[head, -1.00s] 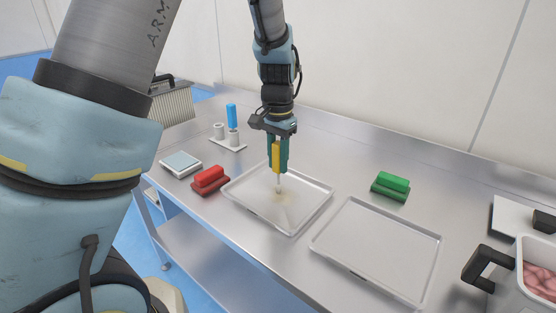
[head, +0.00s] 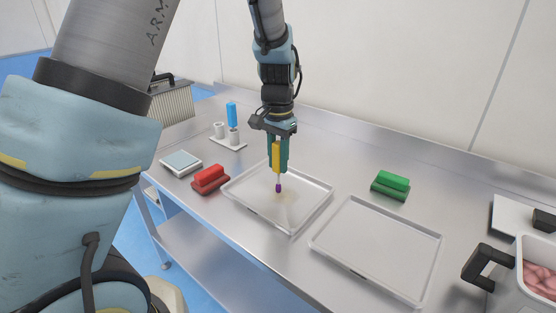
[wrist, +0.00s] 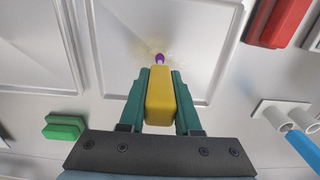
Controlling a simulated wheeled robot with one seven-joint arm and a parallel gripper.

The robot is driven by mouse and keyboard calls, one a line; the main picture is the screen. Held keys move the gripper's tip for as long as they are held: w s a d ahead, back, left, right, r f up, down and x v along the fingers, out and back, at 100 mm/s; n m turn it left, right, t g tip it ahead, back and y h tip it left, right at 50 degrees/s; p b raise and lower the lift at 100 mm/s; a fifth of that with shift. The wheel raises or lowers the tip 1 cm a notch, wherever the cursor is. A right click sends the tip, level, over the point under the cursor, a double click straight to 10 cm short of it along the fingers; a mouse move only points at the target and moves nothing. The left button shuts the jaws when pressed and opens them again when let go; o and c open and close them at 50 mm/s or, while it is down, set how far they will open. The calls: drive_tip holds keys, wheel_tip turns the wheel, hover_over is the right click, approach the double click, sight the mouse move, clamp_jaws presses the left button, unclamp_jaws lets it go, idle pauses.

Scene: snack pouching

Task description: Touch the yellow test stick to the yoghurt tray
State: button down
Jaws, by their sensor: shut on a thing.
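My gripper (head: 278,170) is shut on the yellow test stick (head: 276,157), which points down. The stick's yellow handle (wrist: 160,98) sits between the green fingers in the wrist view. Its tip (head: 278,188) is purple and also shows in the wrist view (wrist: 160,58). The tip is over the middle of the left tray (head: 246,208), at a faint yellowish smear (head: 289,197). It is at or very near the tray's surface; I cannot tell whether it touches. A second tray (head: 377,248) on the right looks clean and empty.
A red block (head: 209,178) lies left of the left tray, and a green block (head: 391,183) lies behind the right tray. A blue stick (head: 231,115) stands in a white holder (head: 229,144). A small scale (head: 181,163) and a handled container (head: 534,285) flank the work area.

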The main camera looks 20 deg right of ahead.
sight(278, 142)
drive_tip(key=shift+r+p, duration=2.75)
drive_tip(key=shift+r, duration=0.75)
